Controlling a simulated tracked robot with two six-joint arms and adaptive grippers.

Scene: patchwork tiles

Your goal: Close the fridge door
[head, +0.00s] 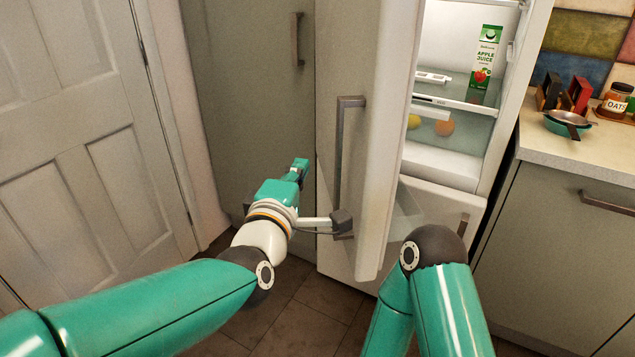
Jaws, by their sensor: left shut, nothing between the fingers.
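The fridge door (377,150) is white and stands open, swung out towards me, with its inner edge facing right. Its grey vertical handle (343,150) is on the door's outer face. The lit fridge interior (455,155) shows to the right of the door, with shelves and food inside. My left gripper (300,168) is shut and empty, left of the door handle, in front of the tall grey cabinet. I cannot tell whether the left wrist touches the door. My right arm bends at the bottom right, in front of the fridge; its gripper is not in view.
A freezer front (440,205) is below. A worktop (590,150) with a pan (570,122) and jars is at the right. A white room door (85,130) is at the left. Tiled floor shows below.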

